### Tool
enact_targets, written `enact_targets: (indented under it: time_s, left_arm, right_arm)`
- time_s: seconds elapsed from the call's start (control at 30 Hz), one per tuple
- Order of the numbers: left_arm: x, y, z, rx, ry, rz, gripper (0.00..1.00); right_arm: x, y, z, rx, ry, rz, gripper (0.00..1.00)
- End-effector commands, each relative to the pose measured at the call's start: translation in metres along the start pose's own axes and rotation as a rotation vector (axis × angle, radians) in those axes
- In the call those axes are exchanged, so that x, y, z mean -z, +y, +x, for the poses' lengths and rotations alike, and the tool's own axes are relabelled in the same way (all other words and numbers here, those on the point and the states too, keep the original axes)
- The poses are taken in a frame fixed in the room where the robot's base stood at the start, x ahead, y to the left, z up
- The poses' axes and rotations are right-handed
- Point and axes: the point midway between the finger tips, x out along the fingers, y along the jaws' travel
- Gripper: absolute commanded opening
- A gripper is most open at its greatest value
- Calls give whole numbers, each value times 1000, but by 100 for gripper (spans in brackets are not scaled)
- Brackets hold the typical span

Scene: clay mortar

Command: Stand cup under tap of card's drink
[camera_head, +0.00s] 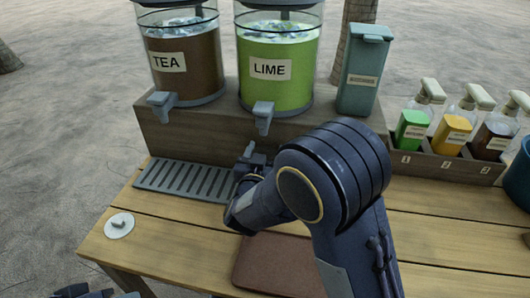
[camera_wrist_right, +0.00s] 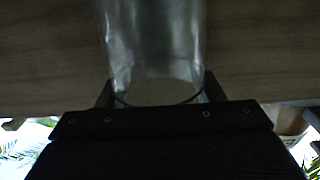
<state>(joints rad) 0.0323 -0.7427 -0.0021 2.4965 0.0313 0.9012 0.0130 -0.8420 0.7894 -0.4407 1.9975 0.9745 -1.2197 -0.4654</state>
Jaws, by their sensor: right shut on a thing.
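My right gripper (camera_head: 250,162) is shut on a clear cup (camera_wrist_right: 155,45), which stands out between the fingers in the right wrist view. In the head view the arm hides the cup, so I cannot tell whether it touches the drip tray. The gripper is at the right end of the slotted drip tray (camera_head: 155,179), just below and in front of the lime tap (camera_head: 263,116). The tea tap (camera_head: 162,103) is further left. The dispensers read TEA (camera_head: 195,62) and LIME (camera_head: 285,75). I cannot make out a drink card. Only a sliver of my left gripper (camera_head: 85,293) shows.
A brown mat (camera_head: 262,268) lies on the table, partly under my right arm. A white disc (camera_head: 119,226) lies at the left front. A lidded grey-green bin (camera_head: 363,72) and a rack (camera_head: 440,166) of numbered pump bottles stand right.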

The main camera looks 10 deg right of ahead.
Motion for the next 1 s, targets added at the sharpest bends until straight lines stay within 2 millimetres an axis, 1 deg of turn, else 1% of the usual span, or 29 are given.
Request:
enact_targets:
  time_s: [0.13, 0.27, 0.3, 0.43, 0.7, 0.8, 0.87, 0.97, 1.0]
  left_arm:
    - [0, 0, 0, 0, 0, 0, 36]
    - [-2, -2, 3, 0, 0, 0, 36]
    - [-1, -1, 2, 0, 0, 0, 36]
    - [-1, -1, 2, 0, 0, 0, 36]
    - [-1, -1, 2, 0, 0, 0, 36]
    - [2, 2, -3, 0, 0, 0, 36]
    - [0, 0, -1, 0, 0, 0, 36]
    - [1, 0, -1, 0, 0, 0, 36]
    - [1, 1, -1, 0, 0, 0, 36]
  right_arm:
    - [0, 0, 0, 0, 1, 1, 24]
    - [-4, 0, 0, 0, 1, 0, 24]
    - [-3, 0, 0, -1, 1, 1, 65]
    - [-3, 0, 0, -1, 0, 0, 82]
    - [-2, 0, 0, 0, 0, 1, 83]
    - [5, 0, 0, 0, 1, 1, 83]
    - [2, -1, -8, 1, 0, 1, 83]
    - [2, -1, -26, 4, 0, 1, 83]
    - [2, -1, -35, 5, -1, 0, 83]
